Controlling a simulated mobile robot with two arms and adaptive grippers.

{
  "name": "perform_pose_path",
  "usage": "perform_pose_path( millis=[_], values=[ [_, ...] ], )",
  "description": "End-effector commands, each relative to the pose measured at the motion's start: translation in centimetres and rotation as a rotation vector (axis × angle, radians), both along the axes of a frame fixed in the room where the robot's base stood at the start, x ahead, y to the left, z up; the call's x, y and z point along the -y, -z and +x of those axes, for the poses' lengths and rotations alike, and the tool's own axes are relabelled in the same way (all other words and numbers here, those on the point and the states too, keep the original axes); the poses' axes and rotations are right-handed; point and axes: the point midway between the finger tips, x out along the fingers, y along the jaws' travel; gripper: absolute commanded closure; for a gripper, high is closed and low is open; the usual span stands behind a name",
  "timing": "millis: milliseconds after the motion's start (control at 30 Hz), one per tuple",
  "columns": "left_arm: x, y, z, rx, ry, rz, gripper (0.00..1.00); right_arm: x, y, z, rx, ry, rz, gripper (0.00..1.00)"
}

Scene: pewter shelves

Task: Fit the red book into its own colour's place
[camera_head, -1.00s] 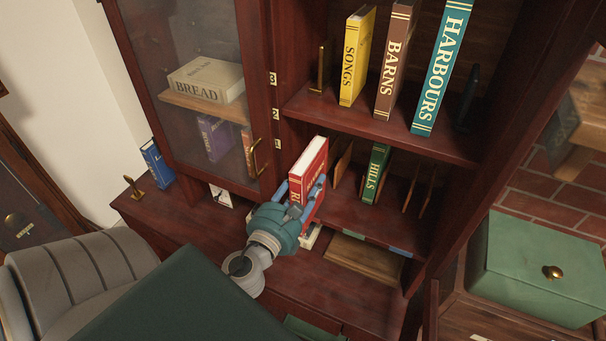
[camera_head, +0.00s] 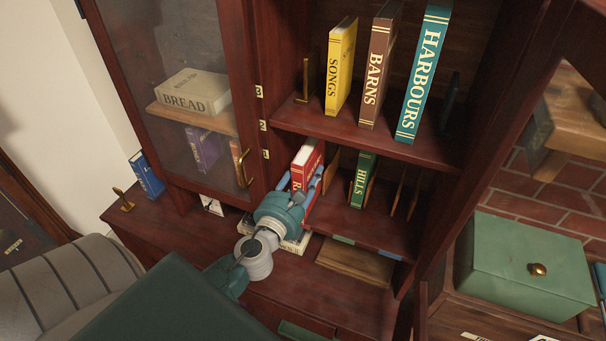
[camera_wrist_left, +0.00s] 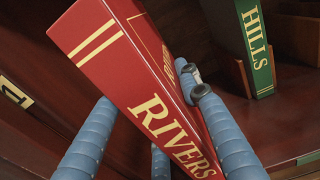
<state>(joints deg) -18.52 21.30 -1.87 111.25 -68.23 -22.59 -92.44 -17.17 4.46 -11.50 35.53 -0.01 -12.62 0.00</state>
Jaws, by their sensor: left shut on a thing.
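My left gripper (camera_head: 304,190) is shut on the red book (camera_head: 306,158), lettered RIVERS. It holds the book, spine outward and slightly tilted, at the left of the lower shelf compartment, beside a thin wooden divider (camera_head: 331,168). In the left wrist view the red book (camera_wrist_left: 125,65) stands between the blue fingers, its spine toward the camera. The green HILLS book (camera_head: 361,180) stands to its right, apart from it. The shelf edge (camera_head: 370,246) has a green and a blue strip. My gripper hides the edge below the red book, so any strip there cannot be seen.
Yellow SONGS (camera_head: 340,68), brown BARNS (camera_head: 379,66) and teal HARBOURS (camera_head: 424,72) books stand on the shelf above. A glass door (camera_head: 180,50) is close on the left. More dividers (camera_head: 399,190) stand right of HILLS, with empty room between.

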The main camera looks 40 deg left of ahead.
Motion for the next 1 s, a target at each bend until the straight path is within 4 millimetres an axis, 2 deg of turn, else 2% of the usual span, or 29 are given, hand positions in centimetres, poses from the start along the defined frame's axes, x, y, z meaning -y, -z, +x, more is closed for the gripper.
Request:
perform_pose_path(
  millis=[1000],
  values=[
    [-1.6, -0.3, 6.6, 0.005, 0.001, 0.0, 1.0, 0.4, -0.8, 0.0, 0.0, 0.0, -0.004, 0.69]
  ],
)
